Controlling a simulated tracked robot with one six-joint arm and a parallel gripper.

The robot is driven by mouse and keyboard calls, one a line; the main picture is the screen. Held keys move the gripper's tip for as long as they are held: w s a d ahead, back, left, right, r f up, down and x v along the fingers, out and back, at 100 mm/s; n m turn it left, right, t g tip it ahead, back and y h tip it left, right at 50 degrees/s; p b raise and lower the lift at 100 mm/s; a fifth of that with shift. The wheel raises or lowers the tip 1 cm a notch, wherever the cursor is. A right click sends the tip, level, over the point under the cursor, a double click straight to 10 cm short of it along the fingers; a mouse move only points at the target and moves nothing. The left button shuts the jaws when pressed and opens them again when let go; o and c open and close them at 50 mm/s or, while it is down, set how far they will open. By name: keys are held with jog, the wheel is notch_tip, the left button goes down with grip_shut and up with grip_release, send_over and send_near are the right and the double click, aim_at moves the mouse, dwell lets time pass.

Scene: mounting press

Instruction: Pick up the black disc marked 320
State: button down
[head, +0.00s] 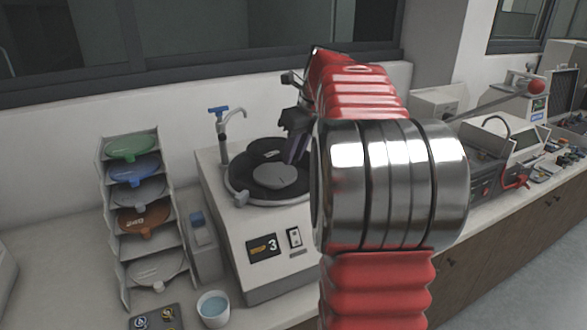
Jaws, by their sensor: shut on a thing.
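A black disc (263,152) shows at the round basin (240,197) on top of the grinding machine marked 3. Its mark cannot be read from here. My gripper (297,150) is over the right side of the basin, small and partly hidden behind my red and silver arm. Its dark jaws are shut at the disc's right edge. I cannot tell whether the disc is lifted or still resting. A grey round piece (275,180) sits in front of it in the basin.
A rack (120,258) with several coloured discs stands left of the machine (232,250). A tap (222,125) rises behind the basin. A beaker of bluish liquid (212,308) and a dark tray (155,318) are in front. More equipment (495,160) lines the bench at right.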

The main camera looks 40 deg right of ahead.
jog(key=shift+r, duration=1.35)
jog(key=shift+s, duration=0.1)
